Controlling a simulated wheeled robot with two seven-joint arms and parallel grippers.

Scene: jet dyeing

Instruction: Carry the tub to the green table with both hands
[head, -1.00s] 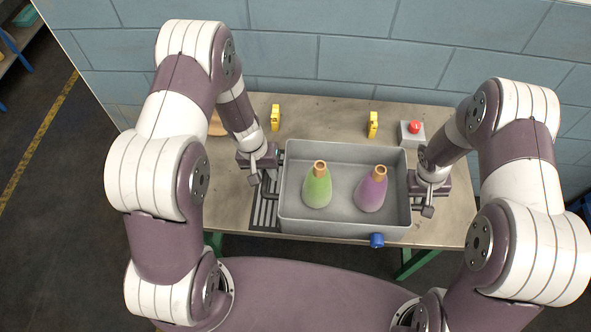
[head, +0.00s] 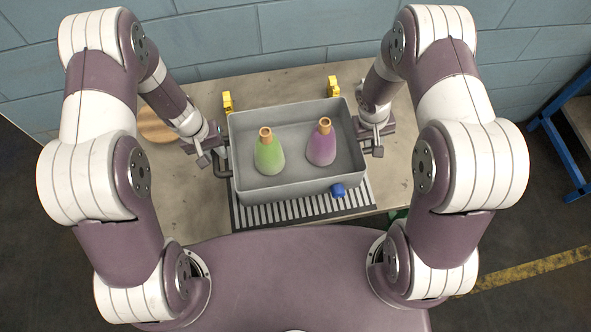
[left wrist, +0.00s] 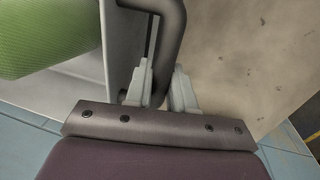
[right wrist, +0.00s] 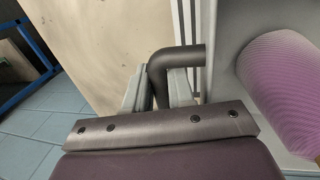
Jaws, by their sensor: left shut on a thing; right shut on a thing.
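The grey tub (head: 294,192) is in the middle of the head view, over the near part of a table, with a green cone (head: 269,155) and a purple cone (head: 321,146) standing in it. A blue knob (head: 338,190) is on its near wall. My left gripper (head: 220,165) is shut on the tub's dark left handle (left wrist: 166,50). My right gripper (head: 362,140) is shut on the dark right handle (right wrist: 180,58). The green cone also shows in the left wrist view (left wrist: 45,35), the purple one in the right wrist view (right wrist: 285,90).
The table (head: 190,215) has a slotted drain grate (head: 300,208) under the tub. Two yellow pieces (head: 228,103) (head: 333,86) stand behind the tub. A round wooden item (head: 155,125) lies at left. A blue-framed rack (head: 560,150) stands far right, with floor between.

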